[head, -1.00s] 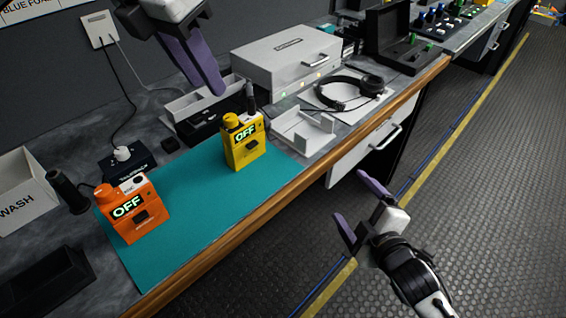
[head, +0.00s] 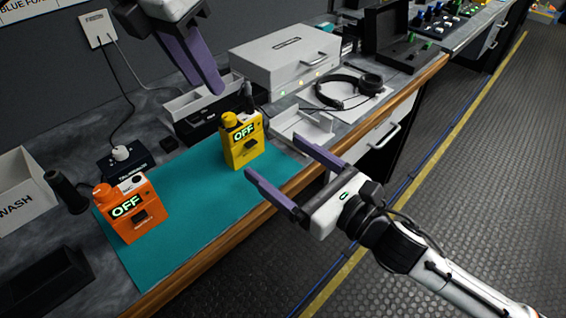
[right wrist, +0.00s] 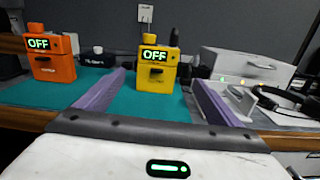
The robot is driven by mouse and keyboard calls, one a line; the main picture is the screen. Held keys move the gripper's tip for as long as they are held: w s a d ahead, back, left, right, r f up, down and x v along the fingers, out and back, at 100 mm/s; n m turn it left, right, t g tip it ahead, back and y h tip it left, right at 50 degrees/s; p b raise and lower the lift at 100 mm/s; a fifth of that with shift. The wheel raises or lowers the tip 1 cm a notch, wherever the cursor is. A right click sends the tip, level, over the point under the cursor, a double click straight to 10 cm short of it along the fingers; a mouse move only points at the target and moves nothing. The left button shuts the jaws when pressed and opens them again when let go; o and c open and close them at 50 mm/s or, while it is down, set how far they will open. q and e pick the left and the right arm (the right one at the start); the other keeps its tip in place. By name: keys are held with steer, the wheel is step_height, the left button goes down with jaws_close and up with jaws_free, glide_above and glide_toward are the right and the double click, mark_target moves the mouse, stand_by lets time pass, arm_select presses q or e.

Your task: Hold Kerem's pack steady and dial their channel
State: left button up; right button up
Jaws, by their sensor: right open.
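A yellow pack (head: 243,150) with a knob on top and a display reading OFF stands upright on the teal mat (head: 195,205). An orange pack (head: 130,220), also reading OFF, stands at the mat's left end. I cannot read a name on either pack. My right gripper (head: 274,155) is open and empty at the mat's front edge, apart from the yellow pack. In the right wrist view the yellow pack (right wrist: 156,75) shows between the fingers, farther back; the orange pack (right wrist: 50,65) is left of them. My left gripper (head: 209,91) hangs above and behind the yellow pack; its finger gap is unclear.
A grey case (head: 285,62), headphones (head: 350,90) and a white holder (head: 300,127) lie right of the mat. A black handheld device (head: 67,190) and a WASH box (head: 20,195) stand left. A black tray is behind the yellow pack. The mat between the packs is clear.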

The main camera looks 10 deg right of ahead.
mark_target(248, 141)
steer(key=shift+a+f, duration=0.1)
steer(key=shift+a, duration=0.2)
steer(key=x, duration=0.9)
steer(key=shift+w+a, duration=0.25)
steer(key=shift+a, duration=0.05)
